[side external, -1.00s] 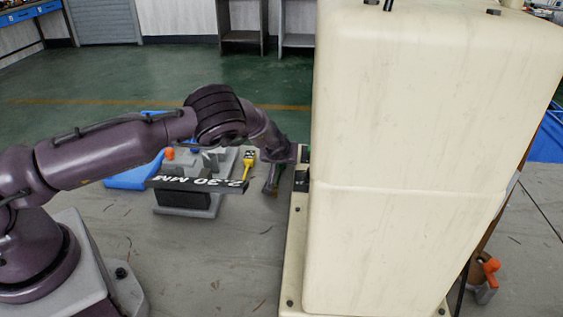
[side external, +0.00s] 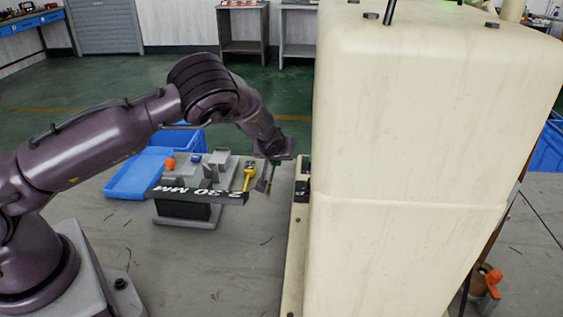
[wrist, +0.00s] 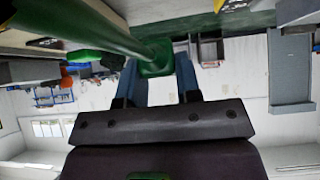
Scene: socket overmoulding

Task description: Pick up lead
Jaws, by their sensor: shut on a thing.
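My gripper (side external: 266,180) is beside the left side of the cream machine (side external: 420,120), above the grey table, pointing down. In the wrist view my gripper (wrist: 158,72) has its two blue-grey fingers on either side of a long green piece (wrist: 105,35), which I take to be the lead. The fingers are closed on its end, and it runs off to the upper left. In the side view only a small bit of green shows at my gripper, and the rest of the lead is hidden or too small to tell.
A blue bin (side external: 135,178) lies behind. The front of the table (side external: 190,265) is clear.

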